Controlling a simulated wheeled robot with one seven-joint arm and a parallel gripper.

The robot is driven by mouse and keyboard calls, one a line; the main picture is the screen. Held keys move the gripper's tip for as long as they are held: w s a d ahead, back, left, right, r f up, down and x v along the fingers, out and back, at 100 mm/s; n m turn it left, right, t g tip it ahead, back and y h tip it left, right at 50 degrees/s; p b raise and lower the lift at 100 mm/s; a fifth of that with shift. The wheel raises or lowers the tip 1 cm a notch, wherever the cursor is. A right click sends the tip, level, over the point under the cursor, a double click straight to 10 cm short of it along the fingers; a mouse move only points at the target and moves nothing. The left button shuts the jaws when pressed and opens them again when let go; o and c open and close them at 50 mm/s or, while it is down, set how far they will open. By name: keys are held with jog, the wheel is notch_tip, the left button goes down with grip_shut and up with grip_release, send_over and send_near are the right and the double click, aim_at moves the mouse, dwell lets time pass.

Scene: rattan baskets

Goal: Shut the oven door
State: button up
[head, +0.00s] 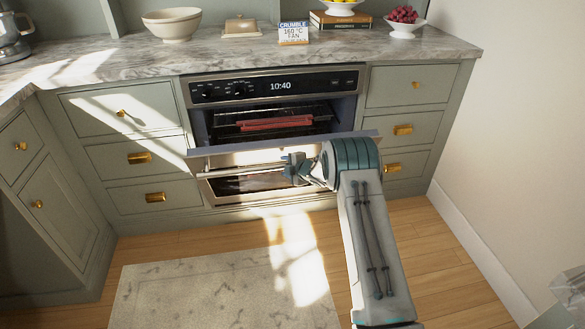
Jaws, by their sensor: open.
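The oven (275,86) is built into the cabinets, and its display reads 10:40. Its door (240,185) is partly open, tilted outward from the bottom, with its top edge well below the control panel. The oven cavity shows above the door, with a red dish (277,124) on a rack inside. My gripper (290,166) is open at the front of the door, close to the right part of the handle bar (228,171). I cannot tell whether it touches the door. My arm hides the door's right side.
Drawers with brass pulls flank the oven on the left (140,158) and right (403,130). A marble counter (240,52) runs above, with a bowl (172,23) and a recipe card (293,33). A rug (205,285) lies on the floor in front. A plain wall (515,120) stands at right.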

jog(key=v, duration=1.3)
jog(key=shift+s+p, duration=0.2)
jog(key=shift+p, duration=0.25)
jog(key=shift+r, duration=0.1)
jog(key=s+d+r+m+h+p, duration=0.2)
jog(key=s+d+r+m+p, duration=0.15)
jog(key=r, duration=0.45)
jog(key=s+d+r+m+g+h+p, duration=0.1)
jog(key=s+d+r+m+h+p, duration=0.15)
jog(key=s+r+m, duration=0.45)
jog(key=s+d+r+m+h+p, duration=0.2)
jog(key=s+r+h+p, duration=0.1)
jog(key=r, duration=0.7)
jog(key=s+a+r+m+g+p, duration=0.1)
jog(key=s+r+m+g+p, duration=0.1)
jog(key=s, duration=0.8)
jog(key=s+a+r+m+g+p, duration=0.1)
jog(key=s+r+m+g+p, duration=0.1)
jog(key=s, duration=0.7)
jog(key=s+a+r+m+g+p, duration=0.1)
jog(key=s+r+m, duration=0.4)
jog(key=s, duration=0.5)
jog(key=r+g+y+p, duration=0.1)
jog(key=p, duration=0.1)
jog(key=shift+s+m+g+p, duration=0.3)
jog(key=shift+m+g+p, duration=0.05)
jog(key=shift+g, duration=0.05)
